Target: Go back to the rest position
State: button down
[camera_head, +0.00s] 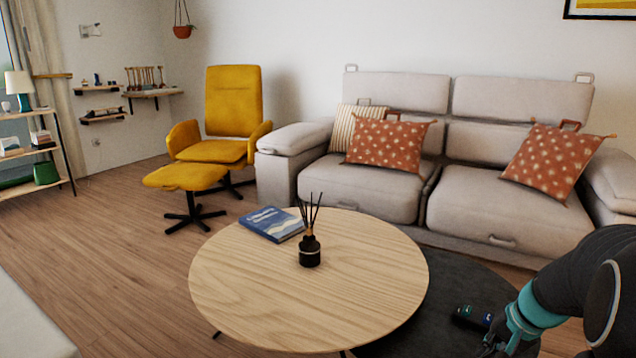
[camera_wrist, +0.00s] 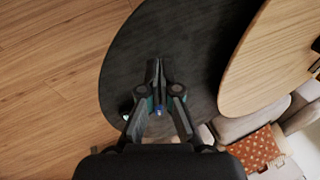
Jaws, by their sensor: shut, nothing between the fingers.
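My gripper (camera_wrist: 157,68) shows in the wrist view with its two dark fingers together and nothing held. In the head view my arm reaches in from the lower right, beside the round wooden coffee table (camera_head: 250,290). The fingertips cannot be made out there.
On the table are a blue book (camera_head: 271,223) and a black reed diffuser (camera_head: 309,250). A grey sofa (camera_head: 385,190) with patterned cushions stands behind. A yellow chair (camera_head: 234,100) and footstool (camera_head: 185,176) stand at the back left. Wooden floor left of the table is open.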

jog(key=s+a+r+n+t+h+p, duration=0.1)
jog(key=s+a+r+n+p, duration=0.1)
jog(key=s+a+r+n, duration=0.2)
jog(key=s+a+r+n+t+h+p, duration=0.1)
jog(key=s+a+r+n, duration=0.3)
jog(key=s+a+r, duration=0.7)
jog(key=s+a+p, duration=0.1)
jog(key=a, duration=0.4)
